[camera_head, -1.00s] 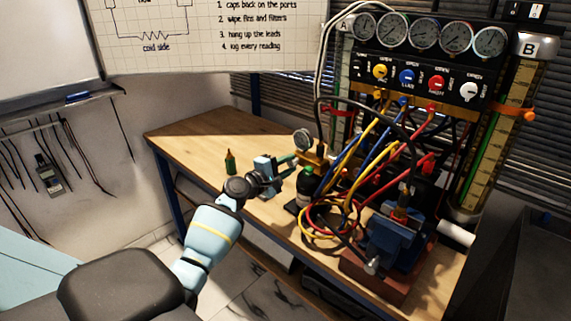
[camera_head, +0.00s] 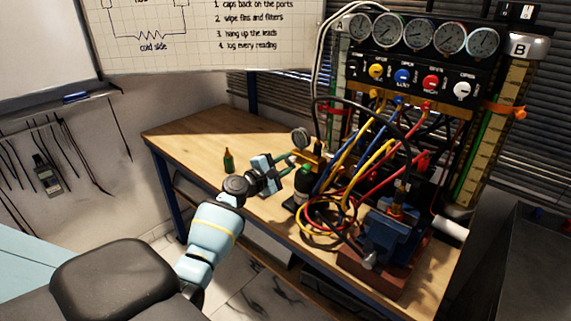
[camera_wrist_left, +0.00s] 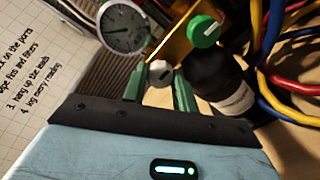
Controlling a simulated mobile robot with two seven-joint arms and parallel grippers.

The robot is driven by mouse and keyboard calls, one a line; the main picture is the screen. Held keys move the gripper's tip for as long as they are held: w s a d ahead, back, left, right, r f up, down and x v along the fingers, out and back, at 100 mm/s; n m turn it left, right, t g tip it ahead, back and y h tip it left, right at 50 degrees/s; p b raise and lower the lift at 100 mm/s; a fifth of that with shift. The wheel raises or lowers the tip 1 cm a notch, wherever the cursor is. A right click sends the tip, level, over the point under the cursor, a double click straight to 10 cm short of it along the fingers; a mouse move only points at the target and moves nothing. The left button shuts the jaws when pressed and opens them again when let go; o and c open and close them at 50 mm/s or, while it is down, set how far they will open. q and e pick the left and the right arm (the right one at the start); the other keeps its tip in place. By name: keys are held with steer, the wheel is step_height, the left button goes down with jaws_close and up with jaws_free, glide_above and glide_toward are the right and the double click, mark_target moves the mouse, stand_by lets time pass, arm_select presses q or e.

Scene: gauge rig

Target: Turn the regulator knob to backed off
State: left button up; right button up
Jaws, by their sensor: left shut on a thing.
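The knob's turned position cannot be read. My right gripper is not in view.
A black bottle with a green cap (camera_wrist_left: 205,31) stands close beside the fingers. Coiled hoses (camera_head: 325,218) and a blue vise (camera_head: 388,235) lie to the right. The bench's left part (camera_head: 190,137) is clear.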

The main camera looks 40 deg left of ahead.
arm_select(q)
steer(key=o, duration=1)
steer(key=shift+s+a+p, duration=0.2)
steer(key=shift+s+a, duration=0.05)
steer(key=shift+s, duration=1.7)
steer(key=shift+s+a+p, duration=0.2)
steer(key=shift+s, duration=1.75)
